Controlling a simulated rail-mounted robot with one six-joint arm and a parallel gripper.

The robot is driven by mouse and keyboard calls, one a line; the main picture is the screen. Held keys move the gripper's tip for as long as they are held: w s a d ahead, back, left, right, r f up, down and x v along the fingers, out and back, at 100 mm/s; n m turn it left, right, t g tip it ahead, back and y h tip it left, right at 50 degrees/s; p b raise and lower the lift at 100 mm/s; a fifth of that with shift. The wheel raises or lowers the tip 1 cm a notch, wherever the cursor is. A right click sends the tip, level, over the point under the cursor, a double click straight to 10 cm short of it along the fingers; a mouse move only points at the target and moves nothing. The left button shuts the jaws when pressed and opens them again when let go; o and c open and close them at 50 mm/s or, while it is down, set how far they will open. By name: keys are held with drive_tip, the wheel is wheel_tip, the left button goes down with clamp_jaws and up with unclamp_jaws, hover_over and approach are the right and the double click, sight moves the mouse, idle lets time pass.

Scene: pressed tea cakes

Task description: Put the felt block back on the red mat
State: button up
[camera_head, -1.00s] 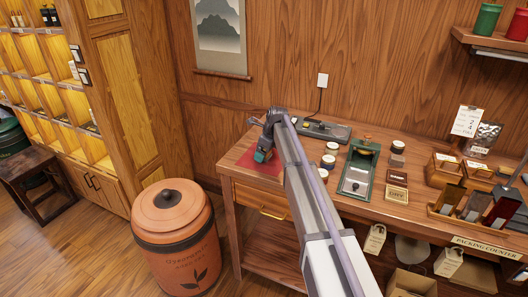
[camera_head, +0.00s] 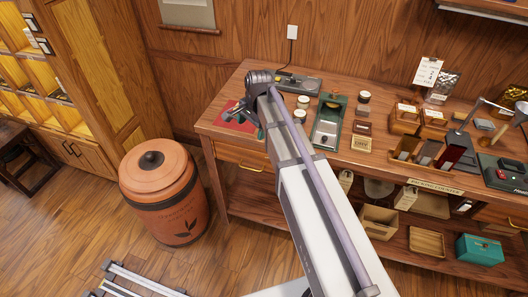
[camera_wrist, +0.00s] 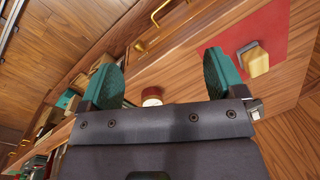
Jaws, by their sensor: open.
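The red mat (camera_head: 232,121) lies at the left end of the packing counter, partly hidden by my gripper in the head view. The mat also shows at the upper right of the wrist view (camera_wrist: 281,30). On it sits a small block (camera_wrist: 256,64) with a pale wooden body and a grey part, apparently the felt block. It stands within the mat, apart from my fingers; the head view does not show it clearly. My gripper (camera_wrist: 165,68) is open, with teal finger pads spread and nothing between them. In the head view my gripper (camera_head: 247,118) is beside and above the mat.
A grey device (camera_head: 298,84) lies behind my gripper. Small jars (camera_head: 300,116) and a green-and-silver tray (camera_head: 328,124) stand to the right. A terracotta bin (camera_head: 163,190) stands on the floor left of the counter (camera_head: 213,118). The counter's left front corner is clear.

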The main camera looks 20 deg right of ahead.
drive_tip(key=s+n+h, duration=0.1)
drive_tip(key=s+n, duration=1.1)
drive_tip(key=s, duration=0.7)
drive_tip(key=shift+a+g, duration=0.3)
drive_tip(key=shift+g, duration=0.1)
drive_tip(key=shift+f, duration=0.1)
drive_tip(key=shift+c, duration=0.4)
